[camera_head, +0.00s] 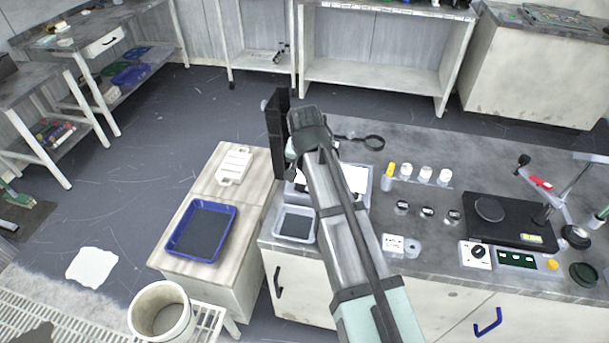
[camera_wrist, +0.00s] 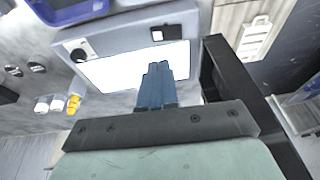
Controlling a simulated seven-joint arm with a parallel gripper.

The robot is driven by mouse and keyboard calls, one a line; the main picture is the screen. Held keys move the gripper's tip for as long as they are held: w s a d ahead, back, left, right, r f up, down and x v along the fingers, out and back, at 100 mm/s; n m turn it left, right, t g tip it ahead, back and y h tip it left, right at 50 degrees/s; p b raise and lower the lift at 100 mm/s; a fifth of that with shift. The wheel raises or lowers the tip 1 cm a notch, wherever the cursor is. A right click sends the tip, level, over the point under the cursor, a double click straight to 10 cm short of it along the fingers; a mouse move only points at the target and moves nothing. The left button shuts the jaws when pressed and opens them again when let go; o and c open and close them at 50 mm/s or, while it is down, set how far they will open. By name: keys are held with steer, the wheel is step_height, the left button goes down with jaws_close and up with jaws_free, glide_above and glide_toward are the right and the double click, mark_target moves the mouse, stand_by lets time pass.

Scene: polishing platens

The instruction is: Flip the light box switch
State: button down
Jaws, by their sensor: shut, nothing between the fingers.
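The light box (camera_wrist: 120,33) is a grey case with a bright white panel (camera_wrist: 115,68) on its top. I cannot tell whether the tips touch the panel. In the head view my arm covers part of the light box (camera_head: 364,172); the switch and fingertips cannot be made out there.
A black upright panel (camera_head: 278,130) stands close left of my arm. A grey tray (camera_head: 294,225) sits in front of the light box. A blue tray (camera_head: 201,231) lies on the lower left bench.

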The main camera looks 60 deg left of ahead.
steer(key=w+v, duration=0.1)
steer(key=v, duration=0.5)
steer(key=shift+s+d+r, duration=0.2)
steer(key=shift+d+r, duration=0.05)
steer(key=shift+d, duration=0.25)
